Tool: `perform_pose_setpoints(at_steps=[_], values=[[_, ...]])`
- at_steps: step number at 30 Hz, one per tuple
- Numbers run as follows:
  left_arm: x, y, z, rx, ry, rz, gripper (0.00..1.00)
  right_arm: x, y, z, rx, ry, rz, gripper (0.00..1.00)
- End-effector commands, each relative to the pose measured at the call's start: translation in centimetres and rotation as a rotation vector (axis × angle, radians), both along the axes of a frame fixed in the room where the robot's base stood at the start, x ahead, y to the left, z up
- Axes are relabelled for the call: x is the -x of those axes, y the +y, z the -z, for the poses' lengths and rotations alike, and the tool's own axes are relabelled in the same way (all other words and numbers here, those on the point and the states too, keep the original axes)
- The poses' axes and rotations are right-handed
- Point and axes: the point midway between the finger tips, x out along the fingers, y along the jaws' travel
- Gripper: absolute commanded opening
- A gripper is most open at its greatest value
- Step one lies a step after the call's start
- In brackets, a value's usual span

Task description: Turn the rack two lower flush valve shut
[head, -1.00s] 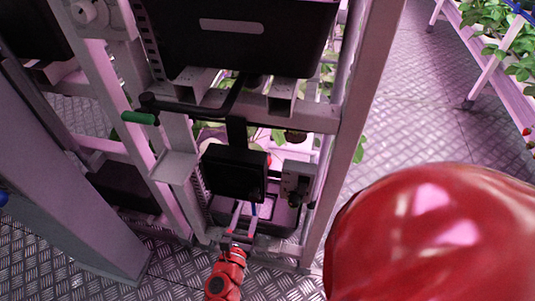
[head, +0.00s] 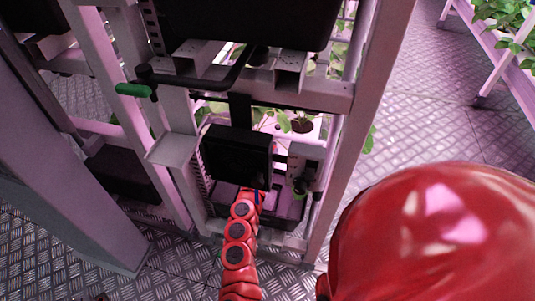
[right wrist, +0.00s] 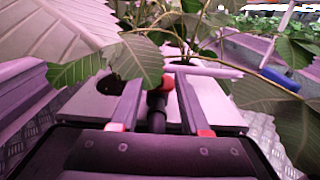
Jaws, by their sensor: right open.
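In the right wrist view, a red knob on a black stem (right wrist: 158,86) shows between the two fingers of my right gripper (right wrist: 157,82). It looks like a valve handle; I cannot tell whether the fingers touch it. My right gripper is open. In the head view, my red right arm reaches up from the bottom centre to the front of the rack (head: 345,150), and its gripper is mostly hidden at the lower black box (head: 236,155). A green valve handle (head: 134,90) sits on the upper black pipe at the left. My left gripper is not in view.
Leaves (right wrist: 142,56) and stems hang close around the right gripper. Pale planting channels (right wrist: 85,106) lie beyond it. A large black bin (head: 245,25) stands above the lower box. A grey post (head: 60,220) is at the left; metal floor (head: 420,120) is clear at the right.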

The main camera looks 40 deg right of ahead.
Motion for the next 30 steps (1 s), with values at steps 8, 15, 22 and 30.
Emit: perform_pose_setpoints(at_steps=[8,15,22,30], values=[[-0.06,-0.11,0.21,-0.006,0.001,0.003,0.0,-0.79,-0.96,-0.06,0.0,-0.001,0.0,0.46],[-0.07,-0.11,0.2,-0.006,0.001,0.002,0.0,-0.79,-0.91,-0.05,-0.001,-0.001,0.0,0.34],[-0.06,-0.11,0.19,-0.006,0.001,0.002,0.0,-0.78,-0.88,-0.04,-0.001,-0.001,0.0,0.0],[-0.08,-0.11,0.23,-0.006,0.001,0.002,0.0,-0.8,-0.87,-0.01,-0.001,-0.001,0.001,0.0]])
